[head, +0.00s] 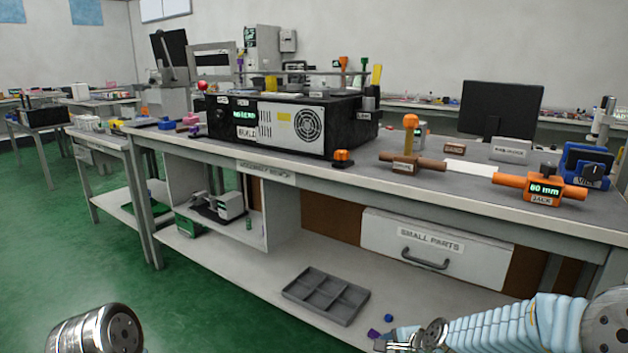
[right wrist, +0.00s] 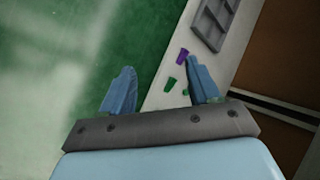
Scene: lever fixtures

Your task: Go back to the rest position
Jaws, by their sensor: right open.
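My right arm reaches in from the lower right of the head view, low in front of the bench's lower shelf (head: 268,262). In the right wrist view my right gripper (right wrist: 162,78) has its two blue fingers spread wide, with nothing between them. A purple piece (right wrist: 182,56) and small green pieces (right wrist: 168,85) lie on the pale shelf by the right finger; the gripper appears apart from them. Only a metal part of my left arm shows at the lower left of the head view; my left gripper is out of view.
The workbench top (head: 440,178) overhangs the shelf, with a small parts drawer (head: 440,250) below it. A grey divided tray (head: 326,296) lies on the shelf. A black machine (head: 290,122) and an orange jack (head: 540,190) stand on top. Green floor (head: 60,240) is clear at left.

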